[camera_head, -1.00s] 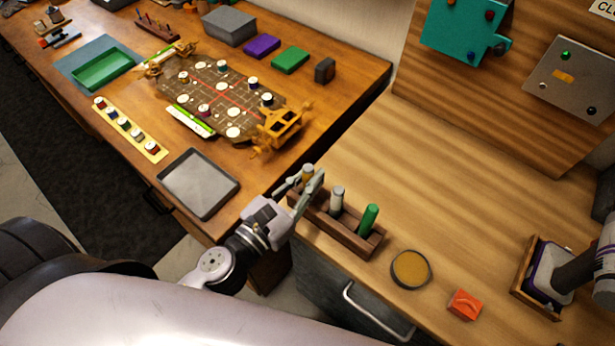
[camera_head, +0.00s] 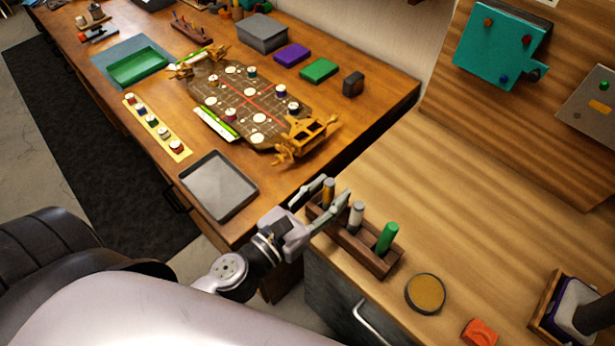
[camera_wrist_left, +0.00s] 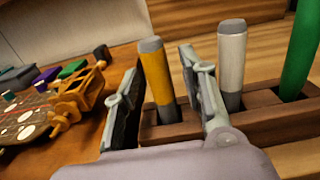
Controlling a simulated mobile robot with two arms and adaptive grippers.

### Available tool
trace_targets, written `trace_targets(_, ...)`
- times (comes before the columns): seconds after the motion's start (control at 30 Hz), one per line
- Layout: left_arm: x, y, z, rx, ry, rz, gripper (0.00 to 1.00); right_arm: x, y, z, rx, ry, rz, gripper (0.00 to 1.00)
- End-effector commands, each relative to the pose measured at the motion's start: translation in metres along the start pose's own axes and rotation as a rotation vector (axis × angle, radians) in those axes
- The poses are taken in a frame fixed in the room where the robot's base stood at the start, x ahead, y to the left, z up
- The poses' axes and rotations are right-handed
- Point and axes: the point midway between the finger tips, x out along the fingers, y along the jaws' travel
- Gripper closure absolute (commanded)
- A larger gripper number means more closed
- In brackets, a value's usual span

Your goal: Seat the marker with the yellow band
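The yellow-banded marker (camera_head: 328,190) stands upright in the dark wooden holder (camera_head: 375,261) on the light wood worktop. In the left wrist view the marker (camera_wrist_left: 157,78) has a grey cap end and a grey lower end. My left gripper (camera_head: 335,189) is open, with one finger on each side of this marker. The fingers do not look closed on it. A white marker (camera_head: 356,215) and a green marker (camera_head: 386,238) stand in the same holder. The right gripper's fingers cannot be made out; a dark arm part (camera_head: 597,318) shows at the lower right.
A round tan-topped disc (camera_head: 425,293) and an orange block (camera_head: 480,332) lie right of the holder. A grey tray (camera_head: 218,186) lies left on the darker table. Beyond it is a brown board (camera_head: 262,108) with white circles. The light worktop behind the holder is clear.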

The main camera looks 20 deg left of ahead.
Motion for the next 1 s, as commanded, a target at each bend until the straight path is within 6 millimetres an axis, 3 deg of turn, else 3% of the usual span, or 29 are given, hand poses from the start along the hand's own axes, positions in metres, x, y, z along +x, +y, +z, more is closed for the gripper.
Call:
trace_targets(0.17, -0.018, 0.001, 0.000, -0.009, 0.001, 0.008, 0.62, 0.000, -0.002, -0.001, 0.001, 0.001, -0.002, 0.70)
trace_targets(0.6, -0.098, 0.000, -0.002, -0.002, 0.009, 0.003, 0.62, 0.000, -0.003, -0.001, 0.002, 0.002, -0.003, 0.70)
trace_targets(0.8, -0.115, 0.000, -0.001, 0.001, 0.005, 0.002, 0.62, 0.000, -0.003, -0.001, 0.002, 0.002, -0.003, 0.70)
trace_targets(1.0, -0.117, 0.000, 0.000, 0.003, 0.002, 0.000, 0.62, 0.000, -0.003, -0.001, 0.002, 0.002, -0.003, 0.70)
